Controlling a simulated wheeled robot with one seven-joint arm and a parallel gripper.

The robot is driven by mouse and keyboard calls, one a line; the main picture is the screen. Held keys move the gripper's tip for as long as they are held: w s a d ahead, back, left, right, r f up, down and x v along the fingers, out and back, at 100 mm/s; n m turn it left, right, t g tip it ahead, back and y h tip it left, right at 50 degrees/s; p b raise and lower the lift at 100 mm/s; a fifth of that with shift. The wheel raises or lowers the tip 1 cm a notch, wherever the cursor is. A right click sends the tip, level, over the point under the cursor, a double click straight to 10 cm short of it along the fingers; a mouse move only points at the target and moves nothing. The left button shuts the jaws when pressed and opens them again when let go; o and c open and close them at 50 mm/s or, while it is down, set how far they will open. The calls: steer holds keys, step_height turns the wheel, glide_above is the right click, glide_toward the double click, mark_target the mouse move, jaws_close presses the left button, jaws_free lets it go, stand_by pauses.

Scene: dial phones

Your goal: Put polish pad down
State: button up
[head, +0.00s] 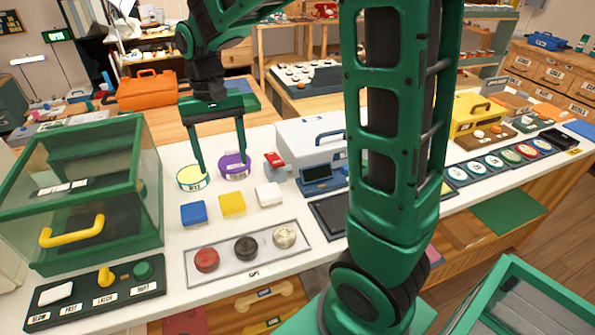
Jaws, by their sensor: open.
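My gripper (223,172) is open, pointing down over the white bench, and I see nothing held between its fingers. Its left finger overlaps the round yellow-topped tub (190,181) and its right finger overlaps the purple tub (232,171); contact cannot be told. Blue (194,214), yellow (232,204) and white (269,195) square pads lie in a slanting row in front of the tubs. Red (206,260), black (246,248) and beige (284,236) round pieces sit on a grey tray (224,269). Which piece is the polish pad cannot be told.
A green-framed clear box (120,222) with a yellow handle stands at left, behind a dark control panel (95,296). My arm hides part of the bench. Bare white bench (172,235) shows around the pads.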

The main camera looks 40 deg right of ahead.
steer(key=s+d+m, duration=0.1)
steer(key=s+d, duration=0.7)
steer(key=s, duration=0.4)
steer(key=s+d+m+t, duration=0.1)
steer(key=s+d, duration=0.7)
steer(key=s, duration=0.5)
steer(key=shift+d+f+m, duration=0.35)
steer(key=shift+f+m, duration=0.05)
steer(key=shift+f, duration=0.05)
steer(key=shift+w+f, duration=0.25)
steer(key=shift+w, duration=0.4)
steer(key=shift+o, duration=0.6)
